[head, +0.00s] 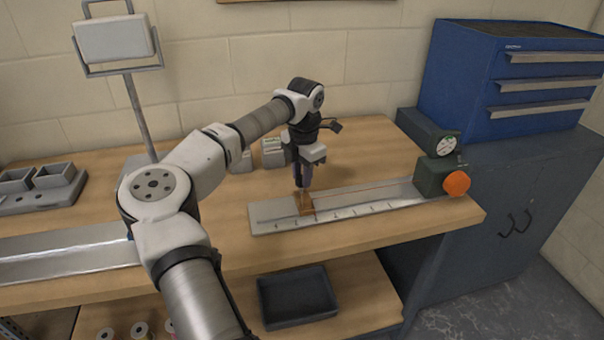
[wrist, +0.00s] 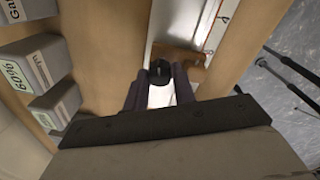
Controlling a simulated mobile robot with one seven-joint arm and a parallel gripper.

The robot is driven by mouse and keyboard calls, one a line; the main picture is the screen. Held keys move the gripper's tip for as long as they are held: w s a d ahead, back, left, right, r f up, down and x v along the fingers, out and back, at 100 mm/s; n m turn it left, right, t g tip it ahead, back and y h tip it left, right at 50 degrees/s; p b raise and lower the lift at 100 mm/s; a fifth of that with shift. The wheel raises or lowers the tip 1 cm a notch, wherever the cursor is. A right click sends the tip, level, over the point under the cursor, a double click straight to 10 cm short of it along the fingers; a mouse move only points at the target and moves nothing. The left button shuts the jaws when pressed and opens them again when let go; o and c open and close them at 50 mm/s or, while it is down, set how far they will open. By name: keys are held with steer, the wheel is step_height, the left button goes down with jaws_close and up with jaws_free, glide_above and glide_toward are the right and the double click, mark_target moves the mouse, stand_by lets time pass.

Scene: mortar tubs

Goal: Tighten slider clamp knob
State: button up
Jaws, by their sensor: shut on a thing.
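The slider clamp (head: 305,204) is a small orange-brown block on the pale scale rail (head: 350,205) at the middle of the bench. It also shows in the wrist view (wrist: 190,58). Its dark knob (wrist: 161,71) shows in the wrist view between the two fingers. My gripper (head: 306,182) points down above the clamp; in the wrist view its fingers (wrist: 160,92) are shut on the knob. In the head view the fingers hide the knob.
A dark green gauge unit with an orange knob (head: 457,184) stands at the rail's right end. Grey labelled blocks (head: 273,152) sit behind the rail; they also show in the wrist view (wrist: 52,103). A blue drawer cabinet (head: 510,75) is at the right. A lamp-like panel (head: 115,40) stands behind my arm.

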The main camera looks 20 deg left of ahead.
steer(key=shift+r+m, duration=0.1)
steer(key=shift+m, duration=1.1)
steer(key=o, duration=1)
step_height(320, 180, up, 14)
steer(key=b, duration=0.2)
steer(key=shift+s+d, duration=0.2)
steer(key=shift+s, duration=0.05)
steer(key=shift+d, duration=0.1)
